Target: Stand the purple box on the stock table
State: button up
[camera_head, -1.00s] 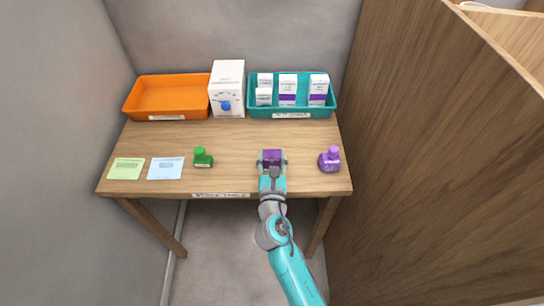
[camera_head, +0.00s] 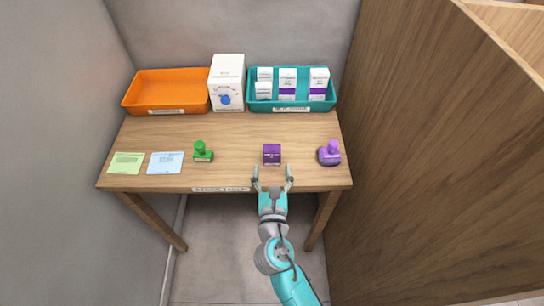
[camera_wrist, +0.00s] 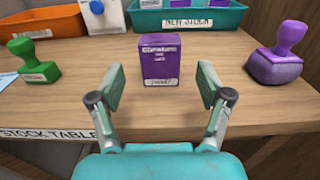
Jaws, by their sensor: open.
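The purple box (camera_head: 272,154) stands upright on the stock table (camera_head: 230,133), near its front edge, between the green stamp and the purple stamp. In the wrist view the purple box (camera_wrist: 160,58) shows its labelled front face. My gripper (camera_head: 272,174) is open and empty just in front of the box, at the table's front edge. In the wrist view the fingers of my gripper (camera_wrist: 160,88) are spread wide, one to each side and short of the box, with a gap to it. A "stock table" label (camera_wrist: 48,134) is on the table's front edge.
A green stamp (camera_head: 203,151) stands left of the box and a purple stamp (camera_head: 330,153) right. Paper cards (camera_head: 165,163) lie at the left. An orange tray (camera_head: 135,106), a white dispenser box (camera_head: 227,83) and a teal tray with cartons (camera_head: 262,107) line the back. A wooden partition (camera_head: 420,150) stands at right.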

jog(key=s, duration=0.5)
jog(key=s+d+f+m+g+y, duration=0.15)
jog(key=s+d+f+m, duration=0.25)
jog(key=s+d+m, duration=0.4)
jog(key=s+d+f+m+g+y, duration=0.15)
jog(key=s+d+f+m, duration=0.35)
jog(key=s, duration=0.5)
jog(key=s+d+r+m+h, duration=0.1)
jog(key=s+d+r+m, duration=0.1)
jog(key=s+r+m, duration=0.3)
jog(key=s+d+r+m+h, duration=0.2)
jog(key=s+r+m, duration=0.3)
jog(key=s+m, duration=0.6)
jog(key=d+m, duration=0.1)
jog(key=m, duration=0.6)
jog(key=shift+s+r, duration=0.2)
jog(key=shift+s, duration=0.2)
